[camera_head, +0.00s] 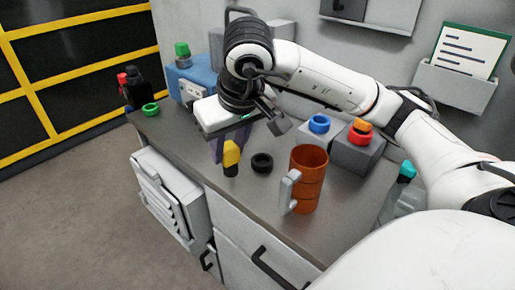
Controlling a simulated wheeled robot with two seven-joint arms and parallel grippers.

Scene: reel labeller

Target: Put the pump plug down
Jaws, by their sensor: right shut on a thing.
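My right gripper (245,138) reaches over the bench from the right, its wrist tilted downward. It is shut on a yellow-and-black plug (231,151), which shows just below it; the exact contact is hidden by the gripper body. I take this to be the pump plug. A black ring (262,163) lies on the bench just right of the plug, apart from it. A purple thing (216,149) shows partly behind the plug. My left gripper is not in view.
An orange mug (308,175) stands near the front edge. Grey blocks behind it carry a blue ring (319,123) and a red ring with an orange knob (361,130). A teal-topped thing (406,171) is at right. A green ring (150,109) and blue box (184,76) are at left.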

